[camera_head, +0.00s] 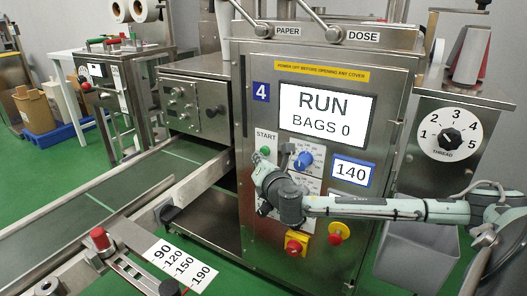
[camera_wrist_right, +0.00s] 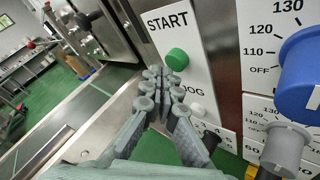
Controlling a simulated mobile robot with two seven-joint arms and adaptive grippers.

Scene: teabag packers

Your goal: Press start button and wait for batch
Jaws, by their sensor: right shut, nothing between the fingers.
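The green start button (camera_head: 265,151) sits under the label START on the machine's front panel; it also shows in the right wrist view (camera_wrist_right: 177,59). The display (camera_head: 325,115) reads RUN and BAGS 0. My right gripper (camera_head: 258,160) is shut and empty, its fingertips close to the start button. In the right wrist view the closed fingertips (camera_wrist_right: 164,74) appear just below and left of the button, which is fully visible there. Whether they touch the panel cannot be told. My left gripper is not in view.
A white jog button (camera_wrist_right: 197,110) is below the start button. A blue dial (camera_head: 303,160) is beside them, with a 140 readout (camera_head: 351,172) to the right. A red stop button (camera_head: 294,246) is lower down. A conveyor (camera_head: 90,215) runs at the left.

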